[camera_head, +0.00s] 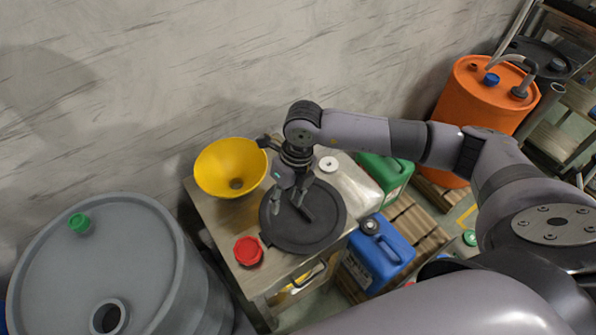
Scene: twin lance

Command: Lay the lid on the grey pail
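A dark round disc (325,225), which looks like the lid, lies on or just above a small metal-topped table. A small tab shows at its lower left edge. My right gripper (289,209) points down over the disc, its fingers close to or touching its middle. A short dark bar there may be a handle or part of a finger, so I cannot tell whether the gripper holds anything. I cannot make out a grey pail for certain; it may be hidden under the disc. My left gripper is not in view.
On the table (218,213) are a yellow funnel (215,170), a red cap (248,251) and a pale container with a white cap (328,164). A large grey drum (120,250) stands left. Blue (380,255) and green (385,172) jerrycans and an orange drum (475,105) stand right.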

